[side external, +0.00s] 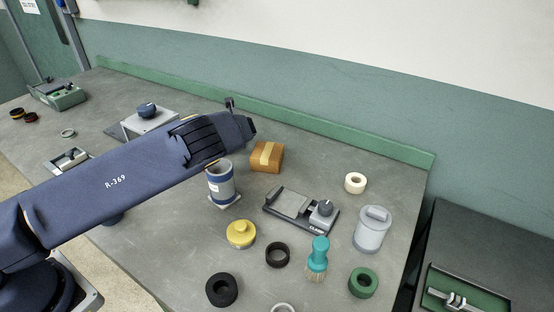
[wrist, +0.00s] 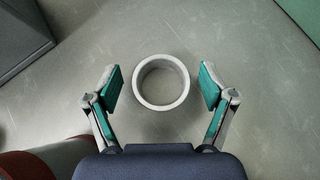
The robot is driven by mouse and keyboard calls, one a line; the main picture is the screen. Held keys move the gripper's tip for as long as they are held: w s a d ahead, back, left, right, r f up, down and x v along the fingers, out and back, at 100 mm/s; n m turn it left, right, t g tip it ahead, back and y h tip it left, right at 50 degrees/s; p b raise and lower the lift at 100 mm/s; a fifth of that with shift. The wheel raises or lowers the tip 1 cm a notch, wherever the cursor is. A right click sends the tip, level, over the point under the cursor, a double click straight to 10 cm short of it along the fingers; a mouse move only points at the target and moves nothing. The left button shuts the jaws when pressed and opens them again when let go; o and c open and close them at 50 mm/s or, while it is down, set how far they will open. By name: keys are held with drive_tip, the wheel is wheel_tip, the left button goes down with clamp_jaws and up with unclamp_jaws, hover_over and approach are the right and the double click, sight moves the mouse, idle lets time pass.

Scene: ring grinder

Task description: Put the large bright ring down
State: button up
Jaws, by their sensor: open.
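The large bright ring (wrist: 161,104) lies flat on the grey table in the wrist view, its dark inside wall and the tabletop showing through the hole. My gripper (wrist: 161,84) is open, with one teal-padded finger to the left of the ring and one to the right. There is a clear gap between each pad and the ring, so neither touches it. In the side external view my arm covers that part of the table, and I cannot make out the fingers or this ring there.
In the wrist view, a grey box (wrist: 20,35) stands at upper left and a reddish-brown rounded thing (wrist: 22,165) at lower left. In the side external view, a cardboard box (side external: 267,157), a blue-grey canister (side external: 221,185) and a clamp fixture (side external: 302,208) stand nearby. A green ledge (side external: 270,117) runs along the back.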

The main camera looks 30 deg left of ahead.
drive_tip(key=v, duration=0.5)
drive_tip(key=shift+d+r, duration=0.15)
drive_tip(key=shift+r, duration=0.05)
drive_tip(key=s+a+r+n+g+h, duration=0.25)
drive_tip(key=s+r+n, duration=0.35)
drive_tip(key=r, duration=0.4)
drive_tip(key=s+d+r+n+h, duration=0.2)
drive_tip(key=s+n, duration=0.4)
drive_tip(key=s, duration=0.5)
drive_tip(key=s+d+r+n+t+h, duration=0.1)
drive_tip(key=s+d+r+n, duration=0.3)
drive_tip(key=s, duration=0.7)
drive_tip(key=s+d+r+n+t+h, duration=0.1)
drive_tip(key=s+d+r+n+h, duration=0.1)
drive_tip(key=s+r+n, duration=0.4)
drive_tip(key=s+n+h, duration=0.1)
drive_tip(key=s+n, duration=0.1)
drive_tip(key=s, duration=0.3)
drive_tip(key=shift+s+d+r+n, duration=0.15)
drive_tip(key=shift+s+d+n, duration=0.15)
drive_tip(key=shift+d+n, duration=0.1)
